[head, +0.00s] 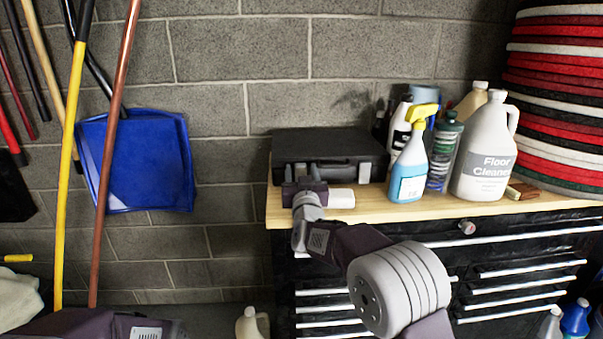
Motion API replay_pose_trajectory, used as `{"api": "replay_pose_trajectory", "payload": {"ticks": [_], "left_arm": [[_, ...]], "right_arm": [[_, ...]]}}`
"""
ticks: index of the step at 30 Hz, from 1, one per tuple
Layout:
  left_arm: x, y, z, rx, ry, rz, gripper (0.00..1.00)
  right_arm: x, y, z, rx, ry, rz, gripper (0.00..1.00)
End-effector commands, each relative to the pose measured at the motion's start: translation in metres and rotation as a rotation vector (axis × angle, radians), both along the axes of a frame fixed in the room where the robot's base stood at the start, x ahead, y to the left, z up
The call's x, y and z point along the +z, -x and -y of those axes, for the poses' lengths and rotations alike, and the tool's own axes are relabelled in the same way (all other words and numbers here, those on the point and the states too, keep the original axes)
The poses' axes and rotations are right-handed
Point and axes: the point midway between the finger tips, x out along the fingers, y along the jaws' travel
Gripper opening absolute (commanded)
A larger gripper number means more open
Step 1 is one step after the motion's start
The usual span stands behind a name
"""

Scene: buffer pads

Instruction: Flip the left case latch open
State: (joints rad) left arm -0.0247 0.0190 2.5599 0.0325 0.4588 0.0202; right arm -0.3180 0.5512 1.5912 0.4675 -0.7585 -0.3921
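A dark grey case (328,146) lies closed on the wooden top of a tool cabinet. Its right latch (364,172) shows as a light grey tab on the front face. The left latch (278,174) shows only as a light grey patch, partly covered by my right gripper. My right gripper (306,186) is at the case's front left, close to the left latch. I cannot tell whether it touches the latch or how its fingers stand. My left gripper is out of view; only a dark purple part of mine shows at the bottom left.
A blue spray bottle (409,165) and a white floor cleaner jug (485,150) stand right of the case. Stacked red, black and white pads (560,90) rise at the far right. Long handles and a blue dustpan (150,165) hang at left.

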Motion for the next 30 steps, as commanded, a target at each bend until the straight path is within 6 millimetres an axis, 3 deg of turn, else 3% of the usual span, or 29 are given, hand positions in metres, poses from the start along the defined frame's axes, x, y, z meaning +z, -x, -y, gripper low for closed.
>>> {"api": "replay_pose_trajectory", "payload": {"ticks": [7,19,30], "left_arm": [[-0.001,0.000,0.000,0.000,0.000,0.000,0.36],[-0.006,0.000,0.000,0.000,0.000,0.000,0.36],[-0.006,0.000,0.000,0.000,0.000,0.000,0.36]], "right_arm": [[-0.002,0.013,-0.001,0.001,0.000,-0.001,0.53],[-0.011,0.084,0.000,0.001,-0.001,0.001,0.53],[-0.012,0.090,0.000,0.000,-0.001,0.000,0.53]]}}
